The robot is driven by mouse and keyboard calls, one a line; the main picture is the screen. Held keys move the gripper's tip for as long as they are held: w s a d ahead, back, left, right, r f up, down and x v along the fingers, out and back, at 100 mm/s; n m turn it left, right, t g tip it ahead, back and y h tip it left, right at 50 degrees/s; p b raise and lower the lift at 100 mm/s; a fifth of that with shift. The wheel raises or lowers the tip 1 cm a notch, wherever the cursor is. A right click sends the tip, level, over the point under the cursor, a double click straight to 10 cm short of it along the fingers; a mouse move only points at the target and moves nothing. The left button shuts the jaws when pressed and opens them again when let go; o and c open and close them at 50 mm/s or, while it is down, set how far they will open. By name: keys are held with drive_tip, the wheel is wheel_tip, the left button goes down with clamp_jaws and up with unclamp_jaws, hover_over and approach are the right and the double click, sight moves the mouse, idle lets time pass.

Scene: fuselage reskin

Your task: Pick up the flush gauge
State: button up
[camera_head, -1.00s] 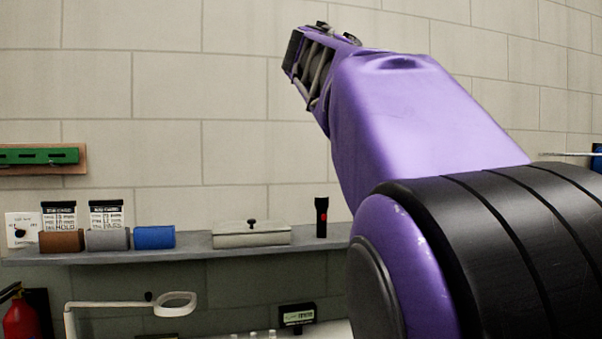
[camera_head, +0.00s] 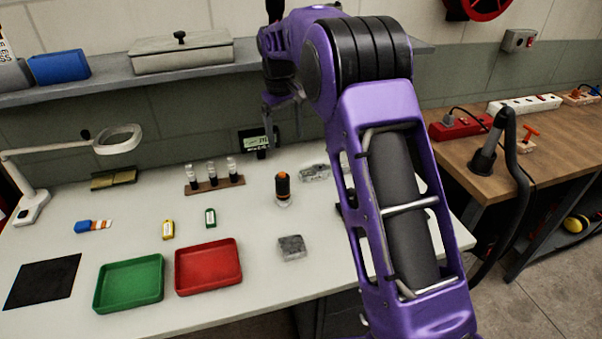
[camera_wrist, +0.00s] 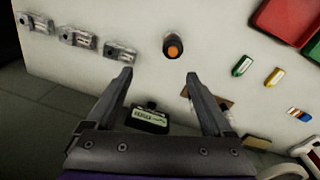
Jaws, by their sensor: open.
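I cannot tell for certain which item is the flush gauge. A small upright round tool with a black body, orange top and clear base (camera_head: 283,188) stands on the white bench, and it also shows in the wrist view (camera_wrist: 172,46). A black box with a lit display (camera_head: 252,140) stands at the bench's back, also in the wrist view (camera_wrist: 147,119). My gripper (camera_wrist: 160,77) is open and empty above the bench. In the wrist view the orange-topped tool lies just beyond the fingertips, and the display box shows between the fingers. In the head view my gripper (camera_head: 283,134) is partly hidden.
Grey metal pieces (camera_head: 315,172) lie right of the tool, partly behind my arm. A grey block (camera_head: 291,247), red tray (camera_head: 208,290) and green tray (camera_head: 128,307) are in front. A vial rack (camera_head: 214,186) stands left. A shelf (camera_head: 120,80) overhangs the back.

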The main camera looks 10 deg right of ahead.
sight(283, 190)
drive_tip(key=shift+g+y, duration=0.3)
drive_tip(key=shift+g, duration=0.1)
drive_tip(key=f, duration=0.9)
drive_tip(key=f+b, duration=0.1)
drive_tip(key=f, duration=0.3)
drive_tip(key=shift+s+a+f, duration=0.25)
drive_tip(key=shift+s+f, duration=0.05)
drive_tip(key=shift+f, duration=0.05)
drive_tip(key=f, duration=0.5)
drive_tip(key=shift+a, duration=0.4)
clamp_jaws()
